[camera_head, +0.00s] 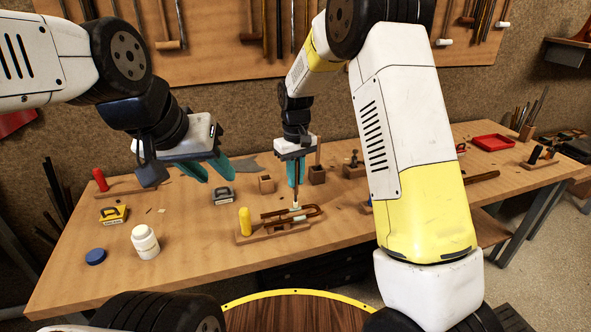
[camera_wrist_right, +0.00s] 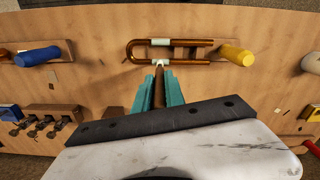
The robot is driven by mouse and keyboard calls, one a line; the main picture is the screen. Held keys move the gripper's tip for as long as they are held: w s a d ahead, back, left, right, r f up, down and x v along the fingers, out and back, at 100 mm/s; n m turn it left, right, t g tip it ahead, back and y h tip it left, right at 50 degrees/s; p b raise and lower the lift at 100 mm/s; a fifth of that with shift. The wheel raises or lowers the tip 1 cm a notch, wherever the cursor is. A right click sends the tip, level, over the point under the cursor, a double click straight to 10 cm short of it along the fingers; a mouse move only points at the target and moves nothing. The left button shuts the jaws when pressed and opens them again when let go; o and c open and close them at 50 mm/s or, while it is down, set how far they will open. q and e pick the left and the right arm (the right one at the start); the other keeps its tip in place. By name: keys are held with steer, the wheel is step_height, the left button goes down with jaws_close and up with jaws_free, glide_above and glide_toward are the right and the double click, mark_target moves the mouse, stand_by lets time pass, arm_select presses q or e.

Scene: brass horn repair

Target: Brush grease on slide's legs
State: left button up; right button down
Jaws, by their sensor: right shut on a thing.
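The brass slide (camera_head: 312,210), a long loop with two parallel legs, lies on a small wooden stand with a yellow cylinder at its left end. It also shows in the right wrist view (camera_wrist_right: 199,61). My right gripper (camera_head: 296,172) is shut on a brush (camera_wrist_right: 158,88) pointing down over the slide. The brush's pale tip (camera_wrist_right: 158,62) is at the near leg; whether it touches I cannot tell. A pale band (camera_wrist_right: 161,42) shows on the far leg. My left gripper (camera_head: 207,172) is open and empty, above the table's left part. A white jar (camera_head: 145,243) stands front left.
A blue lid (camera_head: 95,257) lies beside the jar. A yellow box (camera_head: 113,214), a grey box (camera_head: 223,196) and small wooden blocks (camera_head: 266,184) stand around the slide. A red tray (camera_head: 493,142) is far right. The table front is mostly clear.

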steer(key=shift+r, duration=3.3)
